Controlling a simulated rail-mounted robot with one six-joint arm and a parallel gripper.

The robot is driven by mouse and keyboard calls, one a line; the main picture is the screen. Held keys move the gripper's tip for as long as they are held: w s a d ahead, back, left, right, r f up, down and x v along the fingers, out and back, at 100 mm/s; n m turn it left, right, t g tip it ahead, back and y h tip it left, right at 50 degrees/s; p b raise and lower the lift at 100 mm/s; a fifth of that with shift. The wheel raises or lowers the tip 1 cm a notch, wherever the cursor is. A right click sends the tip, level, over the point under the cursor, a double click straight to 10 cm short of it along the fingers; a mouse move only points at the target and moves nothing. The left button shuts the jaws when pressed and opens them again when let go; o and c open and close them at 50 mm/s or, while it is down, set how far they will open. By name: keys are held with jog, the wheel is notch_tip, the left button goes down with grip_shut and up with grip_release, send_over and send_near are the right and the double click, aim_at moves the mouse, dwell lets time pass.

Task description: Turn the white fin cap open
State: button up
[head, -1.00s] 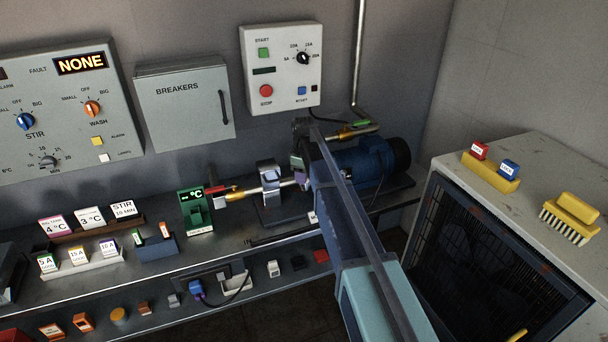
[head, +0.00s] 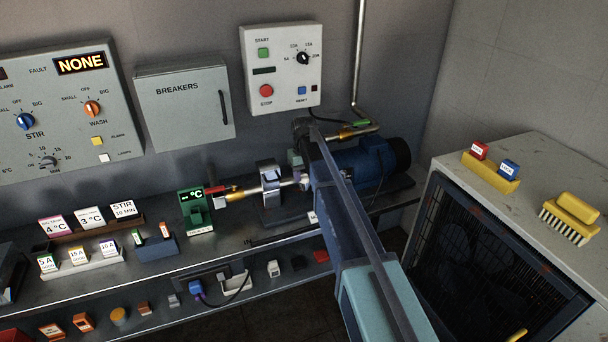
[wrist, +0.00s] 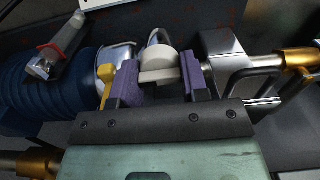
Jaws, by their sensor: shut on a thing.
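The white fin cap (wrist: 160,62) shows in the wrist view between the purple pads of my gripper (wrist: 158,79). It has a round white body and a flat fin that spans the gap between the pads. My gripper is shut on this fin. In the head view my gripper (head: 299,162) is at the pump line, left of the blue motor, and my own arm hides much of that spot. How far the cap is turned cannot be told.
The blue motor (head: 361,160) lies right of the cap, and a metal block (head: 268,190) on the pipe stands left of it. A yellow part (wrist: 105,82) is close beside the left pad. A green temperature display (head: 195,206) stands farther left on the bench.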

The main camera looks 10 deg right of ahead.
dwell(0.3)
jog(key=o, duration=0.9)
notch_tip(320, 180, up, 11)
jog(key=p, duration=1)
jog(key=shift+f+p, duration=0.15)
jog(key=shift+p, duration=0.25)
